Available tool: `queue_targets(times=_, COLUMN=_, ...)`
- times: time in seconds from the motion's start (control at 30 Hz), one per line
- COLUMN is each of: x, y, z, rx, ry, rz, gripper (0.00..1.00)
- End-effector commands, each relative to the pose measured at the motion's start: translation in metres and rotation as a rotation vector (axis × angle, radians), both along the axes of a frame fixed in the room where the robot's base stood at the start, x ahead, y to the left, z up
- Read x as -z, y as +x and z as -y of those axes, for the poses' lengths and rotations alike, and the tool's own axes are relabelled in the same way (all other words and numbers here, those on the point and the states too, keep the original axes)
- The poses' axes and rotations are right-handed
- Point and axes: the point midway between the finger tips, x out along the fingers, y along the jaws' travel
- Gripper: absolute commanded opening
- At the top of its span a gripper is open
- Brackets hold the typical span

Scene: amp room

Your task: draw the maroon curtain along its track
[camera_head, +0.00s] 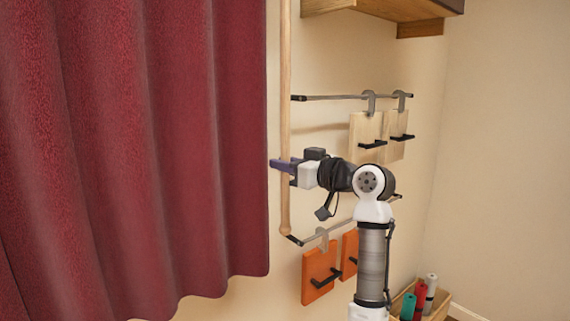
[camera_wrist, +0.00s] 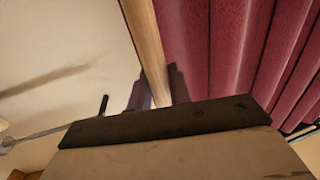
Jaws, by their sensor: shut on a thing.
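The maroon curtain (camera_head: 150,140) hangs in folds over the left half of the head view; it also shows at the right of the wrist view (camera_wrist: 235,50). A wooden rod (camera_head: 285,120) hangs upright along the curtain's right edge. My gripper (camera_head: 281,165) is shut on the rod, a little above its rounded lower end. In the wrist view the rod (camera_wrist: 146,45) runs between the two dark fingers (camera_wrist: 155,88). The track at the top of the curtain is out of the head view.
Right of the rod, a wall rail (camera_head: 340,97) carries pale wooden boards (camera_head: 365,130) on hooks. A lower rail (camera_head: 345,225) carries orange boards (camera_head: 320,270). A wooden shelf (camera_head: 405,10) juts out above. A box with coloured rolls (camera_head: 425,300) stands at the lower right.

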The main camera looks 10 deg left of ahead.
Motion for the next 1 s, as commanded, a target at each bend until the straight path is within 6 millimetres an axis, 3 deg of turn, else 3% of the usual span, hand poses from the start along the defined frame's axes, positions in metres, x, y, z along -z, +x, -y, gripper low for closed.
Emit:
queue_targets(times=0.17, x=-0.003, y=0.003, z=0.005, rx=0.015, ry=0.005, rz=0.003, gripper=0.0)
queue_targets(times=0.2, x=-0.003, y=0.003, z=0.005, rx=0.015, ry=0.006, rz=0.003, gripper=0.22)
queue_targets(times=0.33, x=-0.003, y=0.003, z=0.004, rx=0.014, ry=0.004, rz=0.002, gripper=0.39)
queue_targets(times=0.7, x=-0.001, y=-0.001, z=0.008, rx=0.009, ry=0.004, rz=0.002, gripper=0.39)
queue_targets(times=0.87, x=0.002, y=-0.011, z=0.03, rx=0.012, ry=0.004, rz=0.004, gripper=0.39)
queue_targets(times=1.0, x=0.002, y=-0.026, z=0.06, rx=0.013, ry=0.003, rz=0.004, gripper=0.39)
